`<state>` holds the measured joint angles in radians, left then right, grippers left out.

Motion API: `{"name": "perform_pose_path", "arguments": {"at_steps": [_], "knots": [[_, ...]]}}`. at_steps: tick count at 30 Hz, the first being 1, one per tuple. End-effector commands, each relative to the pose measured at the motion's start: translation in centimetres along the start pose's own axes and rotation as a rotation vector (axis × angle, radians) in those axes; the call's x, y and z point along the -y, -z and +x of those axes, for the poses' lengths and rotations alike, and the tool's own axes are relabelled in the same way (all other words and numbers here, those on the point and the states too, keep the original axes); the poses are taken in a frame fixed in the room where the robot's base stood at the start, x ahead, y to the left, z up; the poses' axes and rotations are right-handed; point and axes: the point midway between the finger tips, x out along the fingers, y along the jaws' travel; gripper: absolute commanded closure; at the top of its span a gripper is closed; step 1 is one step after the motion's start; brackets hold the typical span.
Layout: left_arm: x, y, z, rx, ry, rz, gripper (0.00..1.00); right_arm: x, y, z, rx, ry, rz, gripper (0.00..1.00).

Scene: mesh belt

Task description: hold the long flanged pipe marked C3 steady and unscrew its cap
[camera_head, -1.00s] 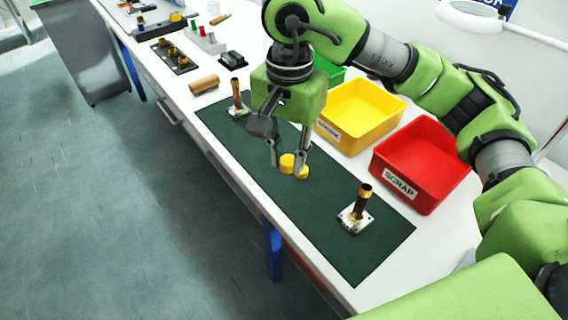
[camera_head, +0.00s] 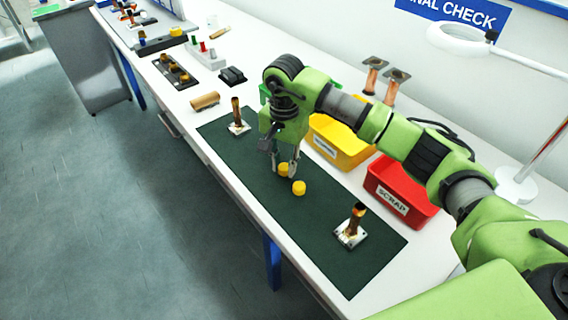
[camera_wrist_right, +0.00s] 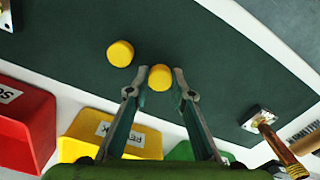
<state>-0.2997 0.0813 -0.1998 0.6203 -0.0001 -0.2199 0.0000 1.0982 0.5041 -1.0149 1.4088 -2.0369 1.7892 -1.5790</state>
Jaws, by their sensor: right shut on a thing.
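My right gripper (camera_head: 285,171) is low over the dark green mat (camera_head: 325,245), shut on a yellow cap (camera_head: 284,168). The right wrist view shows this cap (camera_wrist_right: 160,82) between the two fingertips. A second yellow cap (camera_head: 299,188) lies loose on the mat beside it. Two upright copper pipes with square flanges stand on the mat, a near one (camera_head: 355,221) and a far one (camera_head: 237,113). Neither shows a yellow cap on top. I cannot read a C3 mark on either. My left gripper is not in view.
A yellow bin (camera_head: 349,158) and a red scrap bin (camera_head: 391,201) stand behind the mat. Two more flanged pipes (camera_head: 375,66) stand farther back. A brown cylinder (camera_head: 205,101) lies beyond the mat, near the table edge. The mat between the loose cap and near pipe is clear.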

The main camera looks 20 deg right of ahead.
Motion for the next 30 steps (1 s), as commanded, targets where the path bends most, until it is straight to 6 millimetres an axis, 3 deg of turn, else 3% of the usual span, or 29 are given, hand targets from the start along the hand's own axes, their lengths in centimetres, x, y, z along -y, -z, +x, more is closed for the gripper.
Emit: {"name": "perform_pose_path", "arguments": {"at_steps": [3,16,17,18,30], "knots": [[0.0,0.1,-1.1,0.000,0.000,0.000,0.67,0.0,-0.1,1.0,0.002,0.000,0.001,1.00],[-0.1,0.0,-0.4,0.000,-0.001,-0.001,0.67,0.0,0.0,2.0,-0.001,0.002,0.001,1.00],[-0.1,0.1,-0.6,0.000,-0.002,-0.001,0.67,0.0,0.0,1.8,-0.001,0.002,0.001,0.71],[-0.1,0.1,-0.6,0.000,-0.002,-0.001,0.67,0.0,0.0,1.8,-0.001,0.002,0.001,0.61],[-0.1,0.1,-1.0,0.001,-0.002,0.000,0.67,0.0,0.0,1.4,0.000,0.002,0.001,0.61]]}}
